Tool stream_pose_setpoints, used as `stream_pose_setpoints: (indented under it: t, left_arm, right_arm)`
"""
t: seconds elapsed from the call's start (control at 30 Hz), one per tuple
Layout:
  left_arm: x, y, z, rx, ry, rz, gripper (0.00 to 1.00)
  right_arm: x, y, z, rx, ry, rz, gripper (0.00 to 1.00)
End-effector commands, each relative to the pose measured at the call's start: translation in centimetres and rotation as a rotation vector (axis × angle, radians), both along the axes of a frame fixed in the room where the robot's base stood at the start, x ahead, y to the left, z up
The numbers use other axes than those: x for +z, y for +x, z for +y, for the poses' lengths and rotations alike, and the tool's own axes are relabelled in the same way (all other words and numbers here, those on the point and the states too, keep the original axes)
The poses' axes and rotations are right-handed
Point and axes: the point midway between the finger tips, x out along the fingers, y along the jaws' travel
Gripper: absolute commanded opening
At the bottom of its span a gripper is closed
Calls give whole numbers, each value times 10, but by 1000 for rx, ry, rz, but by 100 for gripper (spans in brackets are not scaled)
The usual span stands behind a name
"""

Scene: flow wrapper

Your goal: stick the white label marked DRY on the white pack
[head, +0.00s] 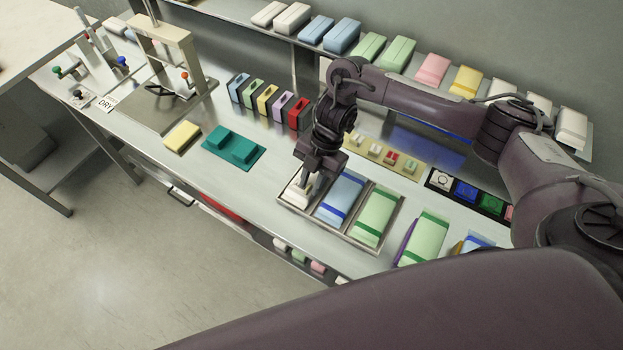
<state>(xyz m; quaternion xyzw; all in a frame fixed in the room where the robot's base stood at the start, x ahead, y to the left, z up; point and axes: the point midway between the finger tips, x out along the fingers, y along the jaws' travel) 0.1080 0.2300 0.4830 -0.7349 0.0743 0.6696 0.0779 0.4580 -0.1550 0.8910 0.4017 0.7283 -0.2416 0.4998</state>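The white label marked DRY (106,104) lies near the left end of the bench, beside the press stand. A small white pack (294,197) is in the left compartment of a metal tray (340,235), beside a blue pack and a green pack. My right gripper (309,188) points down at the white pack and hides part of it. Its fingertips are at the pack, but I cannot tell whether they grip it. My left gripper is out of view.
A teal block on a mat (234,148) and a yellow block (182,137) lie left of the tray. A press stand (165,105) and coloured holders (268,100) stand behind. A shelf of packs (400,55) runs along the back. Bare bench lies in front of the teal mat.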

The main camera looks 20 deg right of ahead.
Motion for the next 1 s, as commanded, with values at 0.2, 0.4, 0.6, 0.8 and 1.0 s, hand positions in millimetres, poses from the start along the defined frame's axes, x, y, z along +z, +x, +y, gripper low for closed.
stream_pose_setpoints:
  t: [0.2,0.4,0.6,0.8,1.0]
  left_arm:
    - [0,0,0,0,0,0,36]
    - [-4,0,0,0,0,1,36]
    - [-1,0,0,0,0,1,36]
    - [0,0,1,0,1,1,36]
    - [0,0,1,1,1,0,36]
  right_arm:
    - [-2,-1,-1,0,-3,3,24]
    - [15,4,-7,-1,-2,-2,24]
    - [49,10,-19,-1,-4,-5,24]
    - [68,13,-26,0,-2,-2,24]
    - [72,13,-27,0,0,2,24]
